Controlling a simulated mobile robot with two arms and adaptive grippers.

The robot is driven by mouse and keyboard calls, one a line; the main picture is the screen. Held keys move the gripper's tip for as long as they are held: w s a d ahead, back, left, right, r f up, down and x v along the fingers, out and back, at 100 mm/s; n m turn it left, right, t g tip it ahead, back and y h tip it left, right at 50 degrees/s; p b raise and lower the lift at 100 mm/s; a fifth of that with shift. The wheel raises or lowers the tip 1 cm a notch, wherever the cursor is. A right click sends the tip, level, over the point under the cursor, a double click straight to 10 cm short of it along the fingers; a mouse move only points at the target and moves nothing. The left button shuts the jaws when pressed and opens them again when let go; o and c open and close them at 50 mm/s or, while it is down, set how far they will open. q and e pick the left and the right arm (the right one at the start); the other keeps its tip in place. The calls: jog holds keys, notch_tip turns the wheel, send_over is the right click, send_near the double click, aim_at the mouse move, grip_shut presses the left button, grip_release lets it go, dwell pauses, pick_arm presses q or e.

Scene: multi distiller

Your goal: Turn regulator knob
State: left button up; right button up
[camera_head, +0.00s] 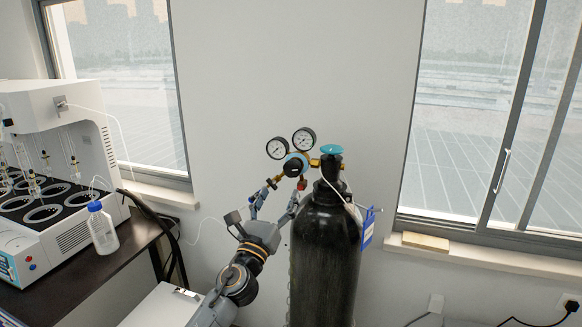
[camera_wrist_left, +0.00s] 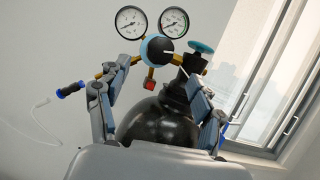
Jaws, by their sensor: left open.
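The regulator with two round gauges sits on top of a black gas cylinder (camera_head: 324,240). My left gripper (camera_head: 279,194) is open, just below the regulator and left of the cylinder's neck. In the left wrist view my left gripper (camera_wrist_left: 151,82) has its fingers spread wide, with nothing held between them. A small red part (camera_wrist_left: 149,84) of the regulator shows between them. My right gripper is not in view.
A teal valve wheel (camera_head: 331,149) tops the cylinder, right of the knob. A white distiller (camera_head: 60,160) and a bottle (camera_head: 102,230) stand on a dark table at left. Windows flank the bare wall.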

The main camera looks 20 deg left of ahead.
aim_at(290, 172)
pick_arm(q)
jog(key=x, duration=0.9)
jog(key=shift+w+d, duration=0.1)
jog(key=shift+w, duration=0.25)
jog(key=shift+r, duration=0.1)
jog(key=shift+c, duration=0.2)
jog(key=c, duration=1.1)
